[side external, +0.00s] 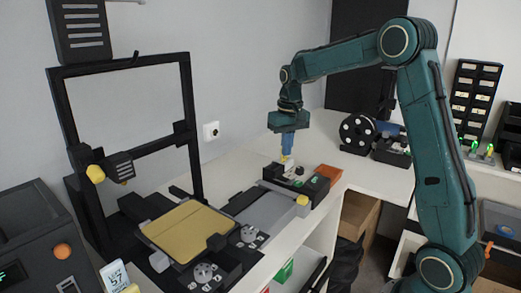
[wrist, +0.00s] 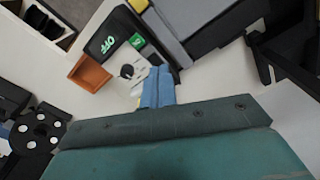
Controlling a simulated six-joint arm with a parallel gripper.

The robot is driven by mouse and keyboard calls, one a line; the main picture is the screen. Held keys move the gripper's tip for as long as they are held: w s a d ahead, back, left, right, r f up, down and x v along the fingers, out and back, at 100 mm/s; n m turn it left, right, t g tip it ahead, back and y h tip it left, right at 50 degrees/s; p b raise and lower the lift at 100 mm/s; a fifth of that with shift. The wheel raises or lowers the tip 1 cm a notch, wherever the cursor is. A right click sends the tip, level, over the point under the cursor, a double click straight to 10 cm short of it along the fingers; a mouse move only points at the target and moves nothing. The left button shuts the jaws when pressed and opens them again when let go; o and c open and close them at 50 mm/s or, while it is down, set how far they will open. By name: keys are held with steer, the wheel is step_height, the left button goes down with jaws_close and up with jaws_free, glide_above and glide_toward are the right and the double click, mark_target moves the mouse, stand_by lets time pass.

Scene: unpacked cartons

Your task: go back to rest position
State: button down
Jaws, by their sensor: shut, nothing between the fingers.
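My gripper (side external: 287,157) points down at the end of my teal arm. Its blue fingers are shut with nothing between them. In the side external view it hangs over the back part of a small black control box with a white panel (side external: 292,174). In the wrist view the blue fingers (wrist: 158,75) show in front of the white panel, which has a black knob (wrist: 127,71) and a green label. I cannot tell whether the fingertips touch the panel. My gripper body hides the near part of the wrist view.
A black-framed printer with a yellow plate (side external: 187,229) stands to the left. A grey plate (side external: 264,212) lies beside it. An orange tray (side external: 328,173) adjoins the control box. A black spool (side external: 357,133) stands behind right. White tabletop between box and spool is clear.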

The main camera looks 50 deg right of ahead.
steer(key=s+a+r+n+t, duration=0.3)
steer(key=s+a+r, duration=0.5)
steer(key=s+a, duration=0.4)
steer(key=s+a+f+n+t, duration=0.1)
steer(key=s+a, duration=0.2)
steer(key=s, duration=0.4)
steer(key=s+a+f+n+t, duration=0.1)
steer(key=s+a, duration=0.2)
steer(key=s, duration=0.3)
steer(key=shift+s+f, duration=0.4)
